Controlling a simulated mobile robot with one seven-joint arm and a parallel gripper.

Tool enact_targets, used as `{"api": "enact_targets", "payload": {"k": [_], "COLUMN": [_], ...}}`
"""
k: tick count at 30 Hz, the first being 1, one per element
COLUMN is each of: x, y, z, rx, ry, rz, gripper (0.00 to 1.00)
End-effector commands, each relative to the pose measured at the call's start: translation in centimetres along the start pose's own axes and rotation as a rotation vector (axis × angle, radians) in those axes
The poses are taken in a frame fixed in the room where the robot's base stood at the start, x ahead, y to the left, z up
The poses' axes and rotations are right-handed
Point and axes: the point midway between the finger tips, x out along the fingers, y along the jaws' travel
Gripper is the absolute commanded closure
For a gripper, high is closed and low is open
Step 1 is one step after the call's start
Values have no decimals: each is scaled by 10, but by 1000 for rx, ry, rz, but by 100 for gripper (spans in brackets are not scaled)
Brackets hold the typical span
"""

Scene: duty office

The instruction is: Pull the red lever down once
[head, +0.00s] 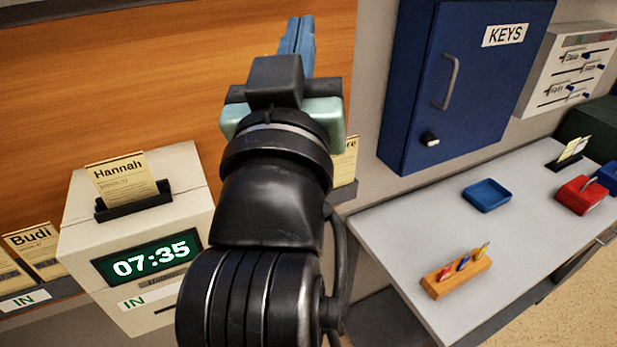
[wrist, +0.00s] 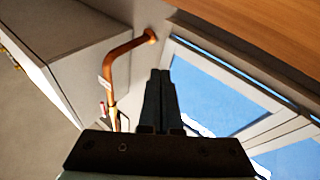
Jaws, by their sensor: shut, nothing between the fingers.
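My gripper (head: 297,35) is shut and empty, raised in front of the wood panel in the head view. Its closed fingers also show in the wrist view (wrist: 160,85), pointing toward a wall with a window. No clear red lever shows in the head view. In the wrist view a small red piece (wrist: 103,108) sits beside a copper pipe (wrist: 125,48), left of the fingers and apart from them. It is too small to tell if it is a lever. My arm hides part of the panel and whatever is behind it.
A time clock (head: 146,264) reading 07:35 stands at left, with a Hannah card (head: 122,180) on top. A blue KEYS cabinet (head: 455,85) hangs at right. The grey desk (head: 400,230) holds a blue tray (head: 487,195), a pen block (head: 456,278) and a red item (head: 577,197).

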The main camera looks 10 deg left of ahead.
Motion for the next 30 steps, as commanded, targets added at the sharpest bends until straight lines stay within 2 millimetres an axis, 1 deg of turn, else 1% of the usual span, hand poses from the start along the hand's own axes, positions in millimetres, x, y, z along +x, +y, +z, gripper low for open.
{"api": "enact_targets", "payload": {"k": [1,2,3,5,6,7,9,11,12,15,18,21,25,30], "x": [7,8,8,4,-1,-5,-20,-35,-46,-75,-100,-117,-127,-129], "y": [-14,-23,-33,-48,-58,-65,-80,-91,-98,-109,-115,-118,-118,-118], "z": [15,29,46,73,90,103,130,152,165,190,207,217,223,225], "rx": [-25,-42,-66,-104,-132,-154,-212,-263,-297,-377,-445,-490,-516,-517], "ry": [-96,-152,-225,-337,-411,-466,-593,-698,-763,-904,-1009,-1074,-1110,-1114], "rz": [-22,-33,-46,-67,-83,-93,-118,-137,-149,-172,-187,-196,-198,-198], "gripper": [100,100,100,100,100,100,100,100,100,100,100,100,100,100]}}
